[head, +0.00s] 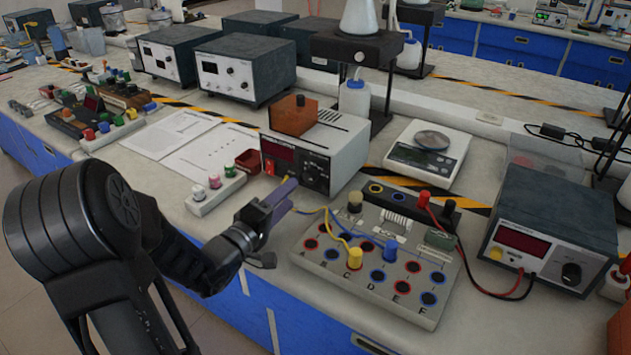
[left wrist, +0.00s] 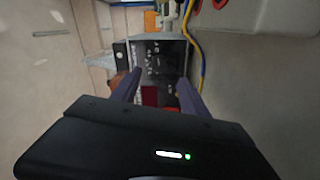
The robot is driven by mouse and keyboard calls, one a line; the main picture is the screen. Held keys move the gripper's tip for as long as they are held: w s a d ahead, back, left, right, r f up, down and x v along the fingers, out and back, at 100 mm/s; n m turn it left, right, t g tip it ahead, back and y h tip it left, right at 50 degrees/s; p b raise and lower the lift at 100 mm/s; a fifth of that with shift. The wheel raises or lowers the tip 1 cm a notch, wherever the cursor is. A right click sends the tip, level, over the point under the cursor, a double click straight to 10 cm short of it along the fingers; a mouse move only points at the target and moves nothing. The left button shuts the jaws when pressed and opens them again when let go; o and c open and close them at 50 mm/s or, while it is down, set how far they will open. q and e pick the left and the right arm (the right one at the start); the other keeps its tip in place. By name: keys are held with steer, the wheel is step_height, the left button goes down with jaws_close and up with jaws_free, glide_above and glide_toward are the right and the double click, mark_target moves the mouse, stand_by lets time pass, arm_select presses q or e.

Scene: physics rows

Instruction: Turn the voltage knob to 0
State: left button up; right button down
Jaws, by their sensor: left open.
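A white power supply (head: 345,155) stands mid-bench with a red display (head: 278,154) and a dark front panel holding small controls. The same dark panel shows in the left wrist view (left wrist: 165,58), past the fingers. Its individual knobs are too small to tell apart, and no voltage label is readable. Another supply (head: 550,225) at the right has a red display and a round black knob (head: 571,274). My left gripper (head: 286,196) is open, just in front of the white supply's panel; its two fingers (left wrist: 157,88) point at the panel with a gap between them. My right gripper is out of view.
A grey terminal board (head: 395,290) with coloured plugs and wires lies right of my left gripper. A small block with coloured knobs (head: 215,190) lies left. An orange box (head: 294,115) sits on the white supply. A scale (head: 428,150) stands behind.

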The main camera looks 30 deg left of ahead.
mark_target(307, 178)
arm_select(q)
steer(key=shift+s+r, duration=0.1)
steer(key=shift+s, duration=0.05)
steer(key=shift+w+p, duration=0.45)
steer(key=shift+w, duration=3.55)
jaws_close()
